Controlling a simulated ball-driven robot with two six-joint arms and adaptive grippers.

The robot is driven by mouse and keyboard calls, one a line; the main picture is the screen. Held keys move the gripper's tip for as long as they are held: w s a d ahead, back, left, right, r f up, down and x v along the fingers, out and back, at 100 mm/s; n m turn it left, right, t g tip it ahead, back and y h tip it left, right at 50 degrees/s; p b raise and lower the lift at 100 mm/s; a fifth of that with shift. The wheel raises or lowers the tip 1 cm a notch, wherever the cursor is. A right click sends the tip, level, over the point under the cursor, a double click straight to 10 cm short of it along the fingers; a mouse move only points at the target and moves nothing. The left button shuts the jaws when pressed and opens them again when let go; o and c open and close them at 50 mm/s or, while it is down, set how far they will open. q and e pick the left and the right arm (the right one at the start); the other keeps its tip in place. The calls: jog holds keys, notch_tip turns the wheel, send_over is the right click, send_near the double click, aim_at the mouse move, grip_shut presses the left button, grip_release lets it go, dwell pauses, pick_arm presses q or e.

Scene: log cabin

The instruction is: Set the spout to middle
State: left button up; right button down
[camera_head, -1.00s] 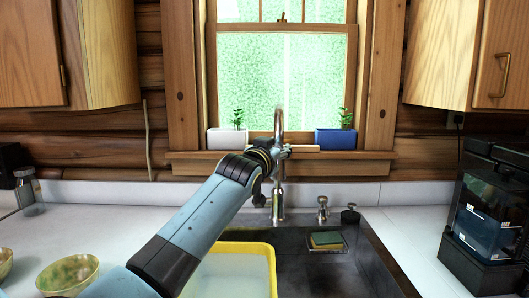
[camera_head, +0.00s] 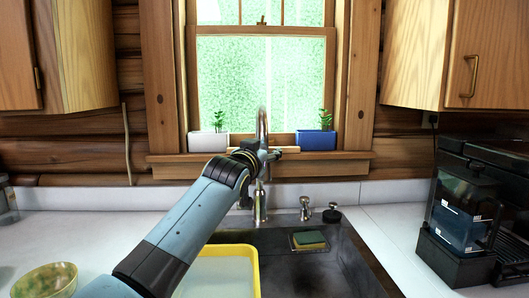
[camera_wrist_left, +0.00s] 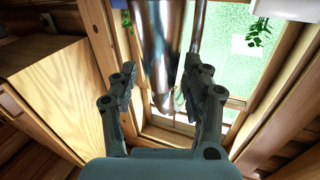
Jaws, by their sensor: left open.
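The faucet spout (camera_head: 262,122) is a tall chrome pipe standing behind the sink (camera_head: 340,255), in front of the window. It appears narrow, nearly edge-on, in the head view. My left gripper (camera_head: 270,154) is at the faucet's upper part and partly hides it. In the left wrist view the open fingers (camera_wrist_left: 160,84) stand on either side of the shiny pipe (camera_wrist_left: 155,40); I cannot tell whether they touch it. The faucet base (camera_head: 260,205) shows below the gripper. My right gripper is not in view.
A yellow-rimmed tub (camera_head: 256,268) sits at the left of the sink. A sponge (camera_head: 309,238) lies in the sink. A white planter (camera_head: 208,142) and a blue planter (camera_head: 315,140) flank the faucet on the sill. A coffee machine (camera_head: 462,215) stands right.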

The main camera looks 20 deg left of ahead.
pick_arm(q)
jog(key=shift+a, duration=0.1)
jog(key=shift+s, duration=0.15)
jog(key=s+d, duration=0.1)
jog(key=s, duration=1)
jog(key=shift+s+d, duration=0.2)
jog(key=shift+s, duration=0.1)
